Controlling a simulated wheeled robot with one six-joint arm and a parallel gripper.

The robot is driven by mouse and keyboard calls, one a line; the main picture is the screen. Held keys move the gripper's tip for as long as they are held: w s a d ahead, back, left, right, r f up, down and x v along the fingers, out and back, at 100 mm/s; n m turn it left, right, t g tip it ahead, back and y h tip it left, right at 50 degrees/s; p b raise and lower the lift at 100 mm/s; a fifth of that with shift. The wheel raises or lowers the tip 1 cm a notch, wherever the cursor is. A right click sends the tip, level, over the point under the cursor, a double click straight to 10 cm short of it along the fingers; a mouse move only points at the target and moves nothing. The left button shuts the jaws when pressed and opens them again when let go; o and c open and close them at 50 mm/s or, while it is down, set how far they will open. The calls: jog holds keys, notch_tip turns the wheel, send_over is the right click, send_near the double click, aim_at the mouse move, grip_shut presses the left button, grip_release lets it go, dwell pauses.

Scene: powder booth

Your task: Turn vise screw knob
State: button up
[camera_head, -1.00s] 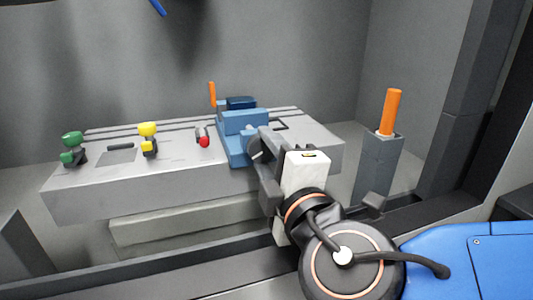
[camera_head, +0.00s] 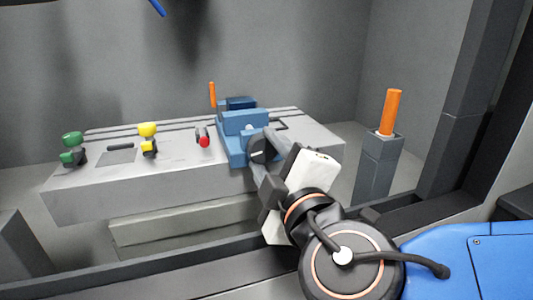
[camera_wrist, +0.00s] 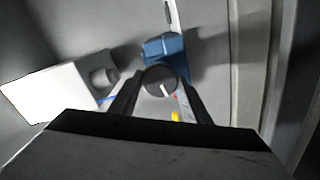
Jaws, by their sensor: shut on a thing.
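The blue vise (camera_head: 240,124) stands near the right end of the grey bench. Its screw knob (camera_head: 258,154) is a dark round disc on the near side, with a pale line across its face. In the wrist view, the knob (camera_wrist: 155,76) with its white mark sits between my two fingers, in front of the blue vise body (camera_wrist: 172,46). My gripper (camera_wrist: 160,86) is shut on the knob, one finger at each side. In the head view, my gripper (camera_head: 262,160) is rolled over at a tilt and partly covers the knob's edge.
On the bench (camera_head: 110,190) stand a green clamp (camera_head: 71,147), a yellow clamp (camera_head: 148,138) and a red-tipped part (camera_head: 204,140) left of the vise. An orange rod (camera_head: 391,112) stands on a grey post (camera_head: 379,165) at right. Another orange rod (camera_head: 212,94) is behind the vise.

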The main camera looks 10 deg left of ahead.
aim_at(264, 151)
jog(key=o, duration=1)
jog(key=shift+o, duration=0.2)
jog(key=shift+d, duration=0.1)
jog(key=shift+v, duration=2.2)
jog(key=v, duration=1.3)
jog(key=shift+f, duration=0.1)
